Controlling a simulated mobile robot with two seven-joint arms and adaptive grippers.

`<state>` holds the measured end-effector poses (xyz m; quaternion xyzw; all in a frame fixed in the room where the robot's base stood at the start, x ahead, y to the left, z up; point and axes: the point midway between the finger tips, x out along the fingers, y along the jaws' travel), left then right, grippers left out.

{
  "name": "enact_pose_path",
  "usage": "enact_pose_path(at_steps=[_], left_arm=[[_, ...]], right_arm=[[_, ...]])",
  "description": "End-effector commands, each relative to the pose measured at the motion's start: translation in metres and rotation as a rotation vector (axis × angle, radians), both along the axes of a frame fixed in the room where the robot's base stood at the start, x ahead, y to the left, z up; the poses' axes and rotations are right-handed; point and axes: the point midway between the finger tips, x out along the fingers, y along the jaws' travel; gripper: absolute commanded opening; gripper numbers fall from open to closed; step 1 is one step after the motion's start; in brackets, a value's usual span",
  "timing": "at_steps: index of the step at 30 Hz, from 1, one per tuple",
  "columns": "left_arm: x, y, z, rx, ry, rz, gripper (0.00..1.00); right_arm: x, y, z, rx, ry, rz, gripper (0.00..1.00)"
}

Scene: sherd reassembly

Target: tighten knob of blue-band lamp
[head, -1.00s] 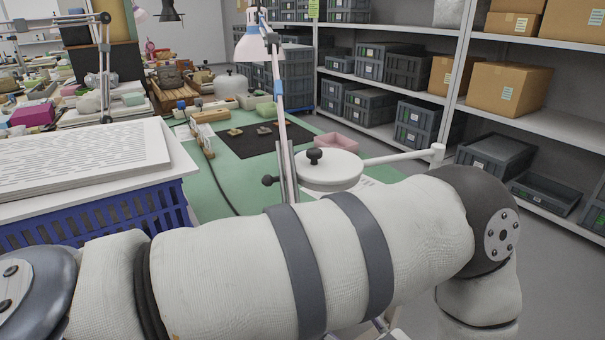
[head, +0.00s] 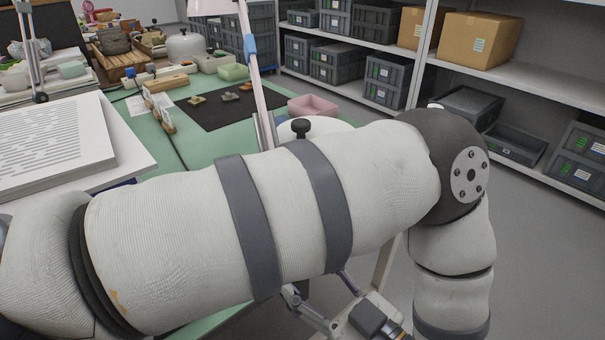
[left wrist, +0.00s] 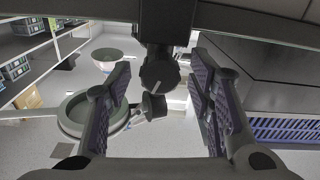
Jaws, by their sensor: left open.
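The blue-band lamp's pole (head: 246,42) rises behind my left arm in the head view, with a blue band on it. A black knob (head: 300,127) stands by a white disc near its foot; the pole's lower end is hidden by my arm. In the left wrist view my left gripper (left wrist: 160,100) is open, its ridged fingers on either side of a dark knob (left wrist: 158,70) with a pale line. A smaller dark knob (left wrist: 153,105) sits just below it. Both fingers look apart from the knobs. My right gripper is not in view.
A green table holds a black mat (head: 228,108) with sherds and a pink tray (head: 312,106). Shelves with crates and boxes (head: 480,40) line the right. The left wrist view shows a round grey-rimmed dish (left wrist: 85,112) left of the fingers.

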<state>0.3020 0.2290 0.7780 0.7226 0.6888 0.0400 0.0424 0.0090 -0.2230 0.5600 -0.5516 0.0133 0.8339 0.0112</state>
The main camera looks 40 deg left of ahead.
Motion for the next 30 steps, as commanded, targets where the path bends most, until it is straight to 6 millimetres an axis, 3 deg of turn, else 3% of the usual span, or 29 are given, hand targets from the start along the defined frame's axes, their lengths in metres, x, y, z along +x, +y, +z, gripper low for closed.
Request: enact_pose_path(at_steps=[6, 12, 13, 18, 25, 30], left_arm=[[0.0, 0.0, 0.0, 0.0, 0.0, 0.0, 0.48], [0.0, 0.0, 0.0, 0.001, 0.0, 0.0, 0.02], [0.0, 0.0, 0.0, 0.001, 0.0, 0.0, 0.0], [0.0, 0.0, 0.002, 0.004, 0.041, 0.001, 0.0], [0.001, 0.0, 0.003, 0.027, 0.367, 0.002, 0.0], [0.001, 0.0, 0.0, 0.038, 0.491, 0.0, 0.0]], right_arm=[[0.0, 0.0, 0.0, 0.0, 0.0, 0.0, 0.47], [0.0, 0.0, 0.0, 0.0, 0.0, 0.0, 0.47], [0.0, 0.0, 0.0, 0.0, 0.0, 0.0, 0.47], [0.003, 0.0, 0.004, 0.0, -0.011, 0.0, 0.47], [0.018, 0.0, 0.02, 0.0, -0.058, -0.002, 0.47], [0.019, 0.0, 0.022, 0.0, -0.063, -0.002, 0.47]])
